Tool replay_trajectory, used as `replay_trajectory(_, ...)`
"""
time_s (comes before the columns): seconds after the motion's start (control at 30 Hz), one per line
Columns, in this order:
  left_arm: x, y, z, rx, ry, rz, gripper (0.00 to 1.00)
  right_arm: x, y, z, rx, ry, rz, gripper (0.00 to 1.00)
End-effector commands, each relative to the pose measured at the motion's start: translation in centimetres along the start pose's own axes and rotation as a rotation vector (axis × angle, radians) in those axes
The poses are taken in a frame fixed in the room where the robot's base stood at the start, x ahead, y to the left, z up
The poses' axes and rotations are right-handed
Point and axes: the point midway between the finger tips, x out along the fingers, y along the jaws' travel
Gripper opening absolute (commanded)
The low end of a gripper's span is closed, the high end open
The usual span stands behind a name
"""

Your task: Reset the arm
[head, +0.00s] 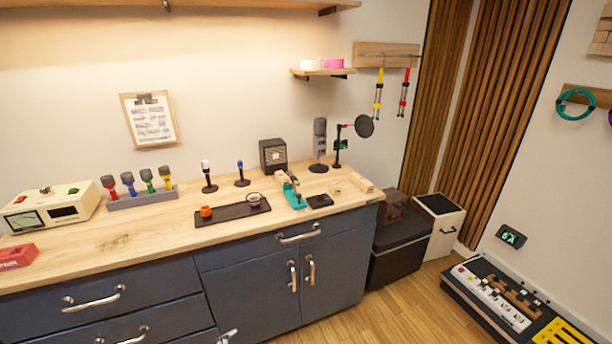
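Neither of my grippers shows clearly in the head view. A small pale metallic piece shows at the bottom edge, in front of the drawers, and I cannot tell what it is. A black stand with a round dark disc (364,126) on a short arm stands at the back right of the wooden workbench (130,236). A grey microphone (319,142) stands upright on a round base beside it. A teal stand (293,197) with a small light-coloured part sits near the bench's front right. I cannot tell which thing the task calls the arm.
A dark tray (232,212) holds an orange item (205,211) and a small cup. A rack (142,199) of coloured microphones, a cream meter box (49,208) and a red block (16,256) stand left. A pedalboard (508,302) lies on the floor at right; wooden floor is clear before it.

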Motion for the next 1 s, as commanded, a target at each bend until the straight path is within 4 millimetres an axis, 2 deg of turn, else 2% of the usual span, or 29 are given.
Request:
replay_trajectory(0.03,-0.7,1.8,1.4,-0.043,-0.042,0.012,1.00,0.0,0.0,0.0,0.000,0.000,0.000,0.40)
replay_trajectory(0.2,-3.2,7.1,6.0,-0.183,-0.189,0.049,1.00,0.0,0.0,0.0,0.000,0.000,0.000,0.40)
replay_trajectory(0.5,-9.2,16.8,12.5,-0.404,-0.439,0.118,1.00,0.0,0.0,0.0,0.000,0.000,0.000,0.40)
replay_trajectory(0.8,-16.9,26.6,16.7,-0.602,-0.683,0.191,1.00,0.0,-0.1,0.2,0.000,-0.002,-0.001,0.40)
replay_trajectory(1.0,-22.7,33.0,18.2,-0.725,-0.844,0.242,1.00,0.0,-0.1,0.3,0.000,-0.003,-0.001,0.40)
